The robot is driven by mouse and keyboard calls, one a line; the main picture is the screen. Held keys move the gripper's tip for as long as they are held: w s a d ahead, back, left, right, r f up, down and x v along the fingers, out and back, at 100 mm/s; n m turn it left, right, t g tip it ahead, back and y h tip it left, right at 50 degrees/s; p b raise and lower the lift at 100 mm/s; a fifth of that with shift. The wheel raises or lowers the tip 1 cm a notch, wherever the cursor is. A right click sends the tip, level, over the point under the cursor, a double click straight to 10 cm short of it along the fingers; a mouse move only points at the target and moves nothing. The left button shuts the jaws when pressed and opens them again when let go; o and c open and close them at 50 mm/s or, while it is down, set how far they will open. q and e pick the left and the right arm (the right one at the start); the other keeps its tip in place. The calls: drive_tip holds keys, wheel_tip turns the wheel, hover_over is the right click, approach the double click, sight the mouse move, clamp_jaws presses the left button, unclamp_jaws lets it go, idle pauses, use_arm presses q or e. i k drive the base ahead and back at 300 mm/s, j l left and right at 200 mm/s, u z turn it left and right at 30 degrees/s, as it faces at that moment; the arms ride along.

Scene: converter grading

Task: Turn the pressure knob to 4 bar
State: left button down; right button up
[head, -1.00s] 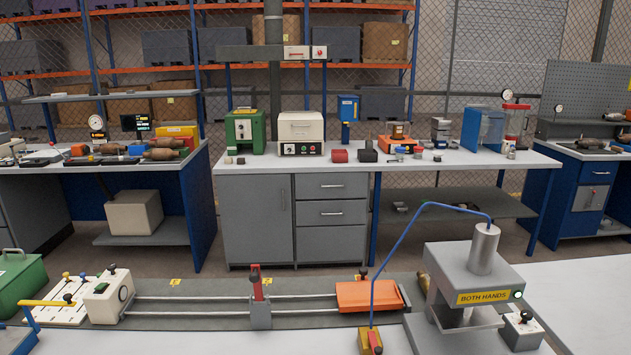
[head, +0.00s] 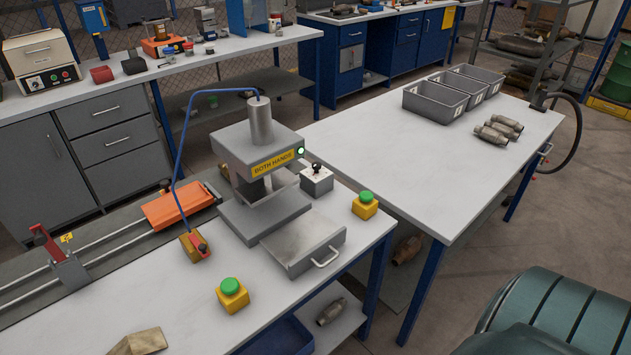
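A grey press (head: 262,165) with a "BOTH HANDS" label and an upright metal cylinder stands on the near bench. A small pale box (head: 317,181) with a black knob on top sits just right of the press; it may be the pressure knob, but no bar scale can be read. A blue hose (head: 180,140) runs from the cylinder down to a brass-coloured valve block (head: 194,246) with a red lever, at the press's front left. Neither of my grippers shows in this view.
Green buttons on yellow boxes stand at the bench front (head: 232,295) and right (head: 365,205). A grey handled tray (head: 303,246) lies between them. A white table (head: 400,150) holds grey bins (head: 435,101) and several metal parts (head: 498,128). A teal ribbed object (head: 560,315) fills the lower right.

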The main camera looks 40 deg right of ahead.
sight(317, 166)
drive_tip(key=k+l+z, duration=0.2)
drive_tip(key=l, duration=1.35)
drive_tip(key=l+z, duration=0.2)
drive_tip(key=l, duration=1.35)
